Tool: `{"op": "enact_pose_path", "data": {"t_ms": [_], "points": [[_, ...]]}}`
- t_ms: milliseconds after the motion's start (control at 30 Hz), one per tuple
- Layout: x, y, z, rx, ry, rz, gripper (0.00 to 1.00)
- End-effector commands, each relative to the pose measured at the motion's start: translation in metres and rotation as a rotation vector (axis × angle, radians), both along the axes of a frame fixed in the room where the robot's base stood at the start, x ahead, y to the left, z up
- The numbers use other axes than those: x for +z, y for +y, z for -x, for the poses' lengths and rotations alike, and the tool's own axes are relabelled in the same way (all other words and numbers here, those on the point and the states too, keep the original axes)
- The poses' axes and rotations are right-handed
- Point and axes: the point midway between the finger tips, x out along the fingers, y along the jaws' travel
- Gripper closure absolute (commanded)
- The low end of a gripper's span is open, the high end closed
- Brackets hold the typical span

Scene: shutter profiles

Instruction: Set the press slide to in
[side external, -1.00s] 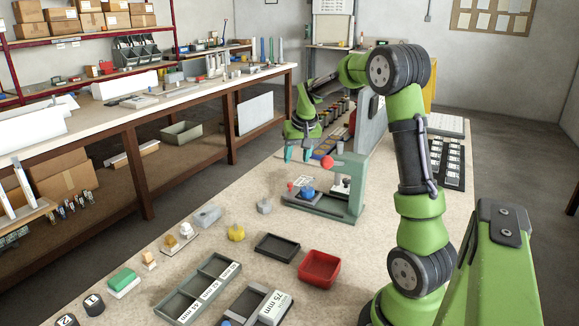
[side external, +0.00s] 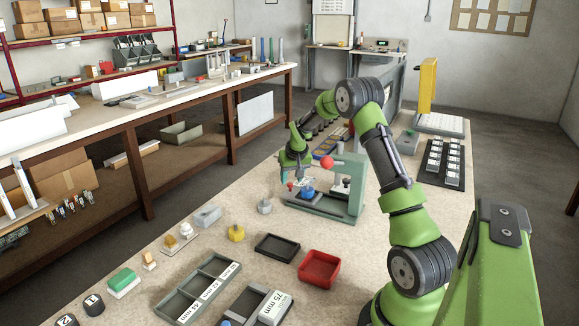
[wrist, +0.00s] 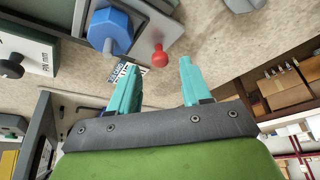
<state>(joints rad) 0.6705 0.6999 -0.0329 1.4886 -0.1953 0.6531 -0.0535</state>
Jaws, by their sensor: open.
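The press (side external: 345,190) is a grey-green frame with a red ball on top, standing on the bench. A blue hexagonal piece (side external: 307,190) sits at its base; it also shows in the wrist view (wrist: 110,25). The slide's red knob (wrist: 160,57) sticks out on a short stem from the grey plate beside the blue piece. My gripper (wrist: 158,65) is open, its teal fingertips on either side of the knob in the wrist view. I cannot tell whether they touch it. A small black-and-white label (wrist: 126,72) lies partly behind one finger.
A red bin (side external: 319,268), a black tray (side external: 277,247) and a grey divided tray (side external: 198,288) are in front of the press. A yellow piece (side external: 236,233) and other small parts stand to the left. Bare bench lies between them.

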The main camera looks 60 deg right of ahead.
Motion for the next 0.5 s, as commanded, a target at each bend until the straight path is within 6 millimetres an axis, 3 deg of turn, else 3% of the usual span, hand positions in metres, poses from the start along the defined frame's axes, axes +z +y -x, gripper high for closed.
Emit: {"op": "enact_pose_path", "data": {"t_ms": [200, 500], "points": [[-0.02, -0.006, -0.006, 0.001, 0.0, 0.0, 0.52], [-0.023, -0.007, -0.007, 0.0, -0.001, 0.001, 0.52]]}}
